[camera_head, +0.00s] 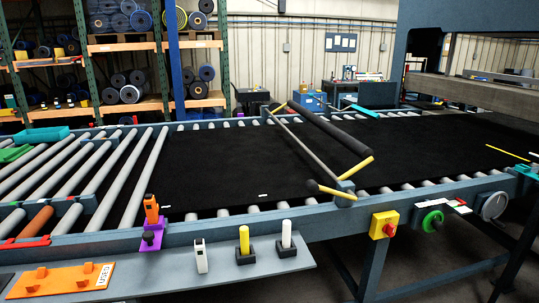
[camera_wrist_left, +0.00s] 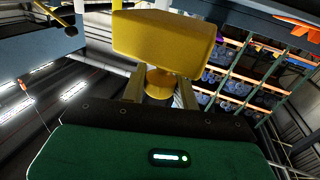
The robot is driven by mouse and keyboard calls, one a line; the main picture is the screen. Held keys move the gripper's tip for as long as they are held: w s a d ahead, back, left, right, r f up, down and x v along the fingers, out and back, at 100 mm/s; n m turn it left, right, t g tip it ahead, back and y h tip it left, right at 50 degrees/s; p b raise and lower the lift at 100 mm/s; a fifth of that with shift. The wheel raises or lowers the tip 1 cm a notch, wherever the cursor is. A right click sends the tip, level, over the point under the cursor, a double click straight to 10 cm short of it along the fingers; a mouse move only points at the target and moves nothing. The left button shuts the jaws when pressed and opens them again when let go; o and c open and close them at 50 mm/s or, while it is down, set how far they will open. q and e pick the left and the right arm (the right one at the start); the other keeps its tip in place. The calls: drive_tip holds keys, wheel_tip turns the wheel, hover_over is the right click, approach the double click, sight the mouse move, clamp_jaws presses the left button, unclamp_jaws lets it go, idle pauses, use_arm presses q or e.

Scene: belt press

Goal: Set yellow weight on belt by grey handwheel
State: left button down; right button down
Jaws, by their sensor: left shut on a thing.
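The yellow weight (camera_wrist_left: 163,43) fills the upper middle of the left wrist view, a broad block with a narrower round neck or knob. My left gripper (camera_wrist_left: 160,86) is shut on that knob, one finger on each side. Neither the weight nor my left gripper shows in the head view, and my right gripper is out of view. The black belt (camera_head: 230,160) runs across the head view, under a bar and roller with yellow ends. The grey handwheel (camera_head: 494,205) is on the front rail at the right. A green handwheel (camera_head: 432,220) is left of it.
A yellow box with a red button (camera_head: 384,224) hangs on the front rail. A grey shelf (camera_head: 170,276) in front carries an orange plate (camera_head: 62,279) and several upright holders. The press frame (camera_head: 408,50) stands at right. Belt near the grey handwheel looks mostly clear.

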use_arm(q)
drive_tip(key=shift+y, duration=0.3)
drive_tip(key=shift+s+d+f, duration=0.25)
drive_tip(key=shift+s, duration=0.35)
drive_tip(key=shift+s+d+f, duration=0.2)
drive_tip(key=shift+s+f, duration=0.1)
drive_tip(key=shift+s, duration=0.35)
drive_tip(key=shift+s+d+f, duration=0.25)
drive_tip(key=shift+s, duration=0.35)
drive_tip(key=shift+w, duration=0.1)
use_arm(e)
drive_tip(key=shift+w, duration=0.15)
